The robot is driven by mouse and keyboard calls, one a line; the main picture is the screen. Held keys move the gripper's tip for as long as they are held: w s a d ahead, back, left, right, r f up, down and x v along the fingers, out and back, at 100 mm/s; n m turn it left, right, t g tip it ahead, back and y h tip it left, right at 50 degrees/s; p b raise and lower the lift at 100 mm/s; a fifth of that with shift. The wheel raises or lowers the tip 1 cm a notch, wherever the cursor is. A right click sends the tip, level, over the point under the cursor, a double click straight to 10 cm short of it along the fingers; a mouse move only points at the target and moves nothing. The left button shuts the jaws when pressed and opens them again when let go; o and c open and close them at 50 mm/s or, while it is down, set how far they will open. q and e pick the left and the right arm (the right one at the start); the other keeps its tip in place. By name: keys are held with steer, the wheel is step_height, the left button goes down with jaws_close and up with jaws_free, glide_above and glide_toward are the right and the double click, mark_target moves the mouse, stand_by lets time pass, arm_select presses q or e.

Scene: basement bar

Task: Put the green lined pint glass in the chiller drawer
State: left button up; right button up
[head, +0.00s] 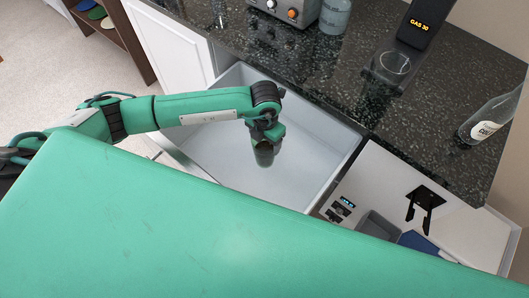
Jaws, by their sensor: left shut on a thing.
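The chiller drawer (315,150) is pulled open below the dark counter, and its pale inside looks empty apart from what my arm covers. My left gripper (265,137) is over the drawer, shut on a small, dark, greenish glass (264,156) that hangs below it. This appears to be the green lined pint glass, mostly hidden by the gripper; its lines are too small to make out. I cannot tell whether the glass touches the drawer floor. My right gripper is not in view.
A black two-pronged fixture (426,200) sits on the white surface at right.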

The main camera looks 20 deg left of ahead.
arm_select(q)
step_height(320, 180, down, 9)
steer(key=shift+f, duration=0.15)
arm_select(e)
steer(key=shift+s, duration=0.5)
arm_select(q)
steer(key=shift+f, duration=0.15)
steer(key=o, duration=1.7)
steer(key=shift+o, duration=0.8)
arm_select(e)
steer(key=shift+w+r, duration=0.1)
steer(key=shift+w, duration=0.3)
